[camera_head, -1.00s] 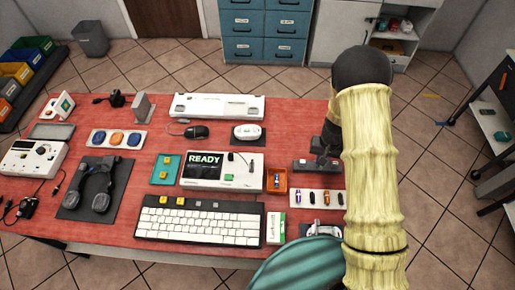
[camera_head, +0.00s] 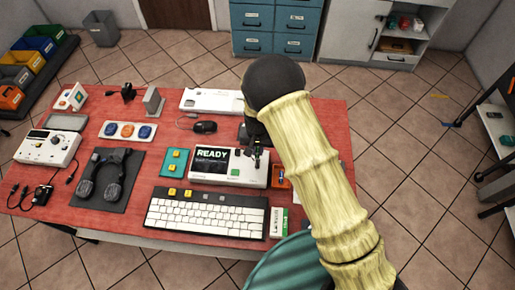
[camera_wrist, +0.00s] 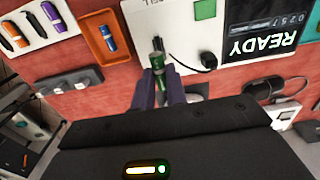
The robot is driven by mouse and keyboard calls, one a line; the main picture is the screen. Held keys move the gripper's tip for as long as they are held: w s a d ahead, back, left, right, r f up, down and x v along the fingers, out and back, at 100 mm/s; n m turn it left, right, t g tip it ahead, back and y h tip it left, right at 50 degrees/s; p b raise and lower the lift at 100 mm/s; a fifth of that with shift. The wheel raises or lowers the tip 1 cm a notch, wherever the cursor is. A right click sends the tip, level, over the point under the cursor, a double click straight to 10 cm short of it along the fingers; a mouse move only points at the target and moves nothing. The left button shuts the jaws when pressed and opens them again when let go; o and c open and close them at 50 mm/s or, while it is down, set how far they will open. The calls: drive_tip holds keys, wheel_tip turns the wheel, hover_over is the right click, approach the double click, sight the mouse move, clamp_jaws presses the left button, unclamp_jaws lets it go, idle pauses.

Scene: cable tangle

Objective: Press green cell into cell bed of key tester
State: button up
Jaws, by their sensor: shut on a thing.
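The key tester (camera_head: 205,178) is a white box with a dark READY screen (camera_head: 212,158). It fills the upper part of the wrist view (camera_wrist: 185,22). My gripper (camera_head: 257,160) is over the tester's right part in the head view. In the wrist view my gripper's fingers (camera_wrist: 161,84) are shut on the green cell (camera_wrist: 157,62), whose far end points at the tester. The cell bed cannot be made out clearly; the cell and fingers cover that area. I cannot tell whether the cell touches the tester.
An orange tray (camera_wrist: 103,40) with a blue cell (camera_wrist: 108,38) lies beside the tester. A black plug on a cable (camera_wrist: 208,62) sits close to the gripper. A keyboard (camera_head: 205,213) lies in front of the tester.

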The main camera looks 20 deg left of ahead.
sight(258, 152)
drive_tip(key=shift+f, duration=0.15)
drive_tip(key=shift+f+b, duration=2)
drive_tip(key=shift+f, duration=0.85)
drive_tip(key=shift+f+b, duration=0.35)
drive_tip(key=shift+f, duration=0.1)
drive_tip(key=o, duration=0.4)
drive_tip(key=shift+o, duration=0.2)
drive_tip(key=shift+r, duration=0.1)
drive_tip(key=shift+r+p, duration=1.15)
drive_tip(key=shift+r, duration=0.5)
